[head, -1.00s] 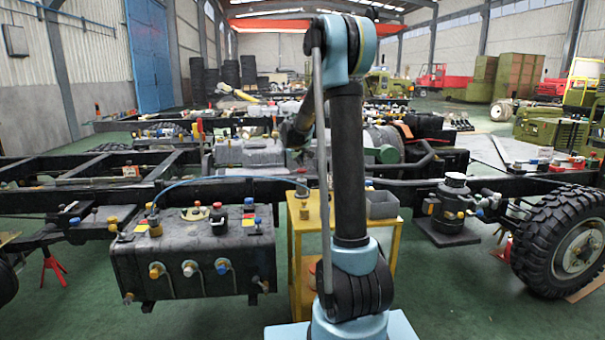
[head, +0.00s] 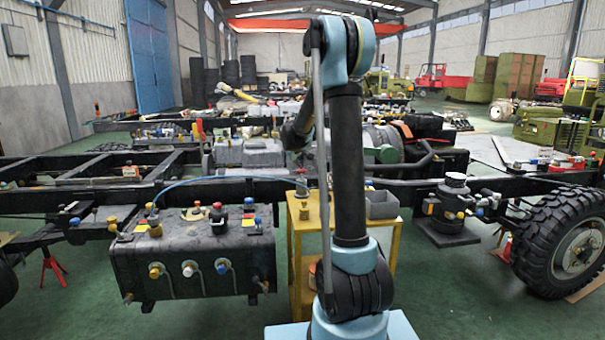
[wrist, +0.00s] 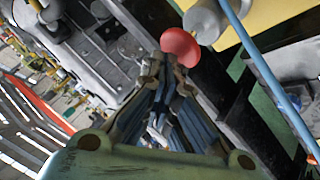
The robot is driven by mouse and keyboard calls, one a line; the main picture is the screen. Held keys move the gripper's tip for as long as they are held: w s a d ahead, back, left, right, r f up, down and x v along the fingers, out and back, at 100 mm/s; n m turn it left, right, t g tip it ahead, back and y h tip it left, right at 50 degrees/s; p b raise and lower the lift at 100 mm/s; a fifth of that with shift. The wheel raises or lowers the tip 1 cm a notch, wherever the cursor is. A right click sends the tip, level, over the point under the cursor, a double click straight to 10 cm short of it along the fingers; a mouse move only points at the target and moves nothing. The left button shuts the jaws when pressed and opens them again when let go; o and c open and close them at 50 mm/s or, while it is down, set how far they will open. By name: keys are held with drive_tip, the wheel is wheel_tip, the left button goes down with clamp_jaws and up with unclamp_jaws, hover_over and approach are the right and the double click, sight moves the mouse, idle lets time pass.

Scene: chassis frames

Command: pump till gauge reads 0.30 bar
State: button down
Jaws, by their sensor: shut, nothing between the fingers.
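A red rounded knob (wrist: 180,48) on a grey cylindrical body (wrist: 205,20) shows at the top of the wrist view, over a yellow surface. It looks like a pump's handle. My gripper (wrist: 164,66) is shut and empty, its fingertips just below the knob; whether they touch it I cannot tell. In the head view, a small fitting (head: 302,187) stands on the yellow trolley (head: 303,227), partly behind my arm. A blue hose (head: 215,179) runs left from there to the dark tank (head: 190,262); a blue hose also crosses the wrist view (wrist: 263,68). I cannot make out a gauge reading.
The tank carries several coloured caps and valves. A grey bin (head: 381,205) sits on the trolley's right side. The long chassis rail (head: 440,188) runs behind the trolley, with a large wheel (head: 562,245) at right. Green floor (head: 445,295) is clear at front right.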

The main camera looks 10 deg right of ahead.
drive_tip(key=shift+f, duration=1.15)
idle(1.2)
drive_tip(key=shift+r, duration=1.6)
drive_tip(key=shift+r, duration=2.5)
